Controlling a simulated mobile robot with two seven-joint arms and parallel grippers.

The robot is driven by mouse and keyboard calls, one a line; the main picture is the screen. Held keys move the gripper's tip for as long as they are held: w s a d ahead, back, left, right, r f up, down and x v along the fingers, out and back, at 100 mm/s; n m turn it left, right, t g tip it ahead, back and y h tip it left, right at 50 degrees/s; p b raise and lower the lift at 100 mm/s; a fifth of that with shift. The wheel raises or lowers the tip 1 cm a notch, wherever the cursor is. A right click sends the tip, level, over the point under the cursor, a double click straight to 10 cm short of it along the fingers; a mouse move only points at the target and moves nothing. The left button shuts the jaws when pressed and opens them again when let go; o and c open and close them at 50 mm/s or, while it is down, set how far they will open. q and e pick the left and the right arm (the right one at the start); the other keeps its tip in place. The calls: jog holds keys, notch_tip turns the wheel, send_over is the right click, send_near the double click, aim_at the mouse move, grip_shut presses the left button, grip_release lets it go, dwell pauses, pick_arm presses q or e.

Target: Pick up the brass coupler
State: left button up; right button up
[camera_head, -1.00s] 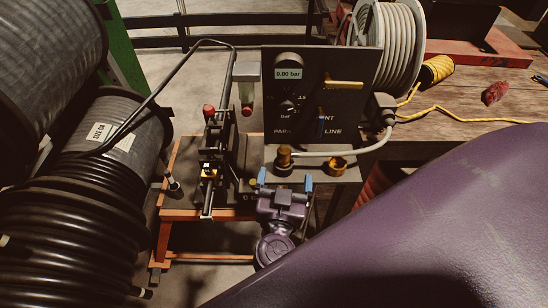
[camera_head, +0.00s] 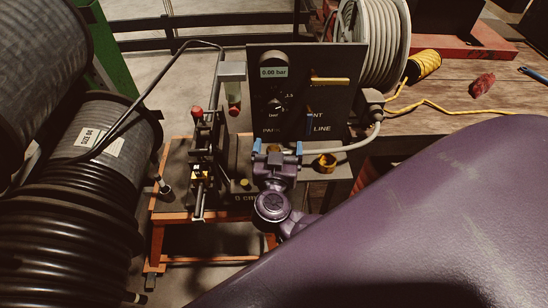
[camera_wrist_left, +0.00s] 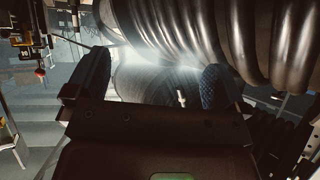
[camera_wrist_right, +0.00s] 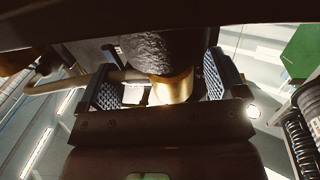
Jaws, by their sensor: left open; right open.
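My right gripper (camera_head: 277,149) is at the front of the black panel, open, its blue fingertips apart. In the right wrist view, a brass cylinder (camera_wrist_right: 172,88), likely the brass coupler, sits under a dark knurled part, between the open fingers (camera_wrist_right: 160,84); contact cannot be told. In the head view the gripper mostly hides this piece. A second brass fitting (camera_head: 326,163) sits to its right on the bench. My left gripper (camera_wrist_left: 152,85) is open with nothing between its fingers, facing dark hose coils; it is outside the head view.
The panel (camera_head: 305,95) reads 0.00 bar. A black crimping device with a red knob (camera_head: 197,112) stands left of it. Hose reels (camera_head: 75,210) fill the left side.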

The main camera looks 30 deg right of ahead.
jog(key=shift+w+d, duration=0.5)
jog(key=shift+w, duration=0.05)
jog(key=shift+c, duration=0.2)
jog(key=c, duration=1)
jog(key=shift+r, duration=0.1)
